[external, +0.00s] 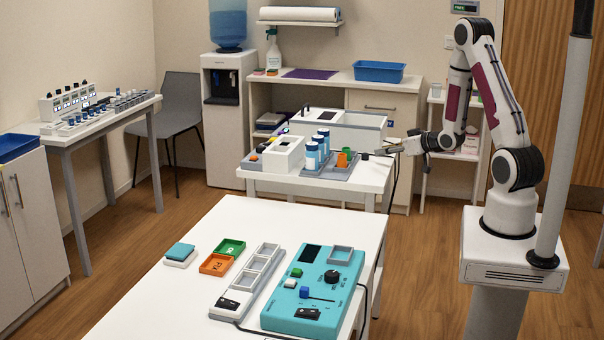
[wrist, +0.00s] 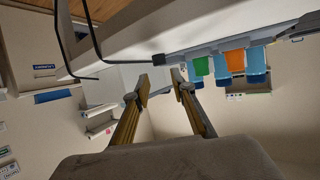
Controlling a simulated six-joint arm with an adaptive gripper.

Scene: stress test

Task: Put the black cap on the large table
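A small black piece (external: 364,156), possibly the black cap, is at the right end of the rack on the smaller white table (external: 340,184). In the wrist view a black block (wrist: 158,59) shows at the table's edge, near a black cable; I cannot tell whether it is a cap or a plug. My gripper (external: 391,149) is level with the table's right side, close to the black piece. In the wrist view my gripper (wrist: 161,88) is open, with nothing between its fingers. The large white table (external: 130,312) stands in the foreground.
Blue-and-white vials (external: 312,155) and an orange block (external: 342,160) stand in the rack left of my gripper. The large table carries a teal control box (external: 290,318), a grey tray (external: 232,296) and orange and green trays (external: 216,264). Its front left is clear.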

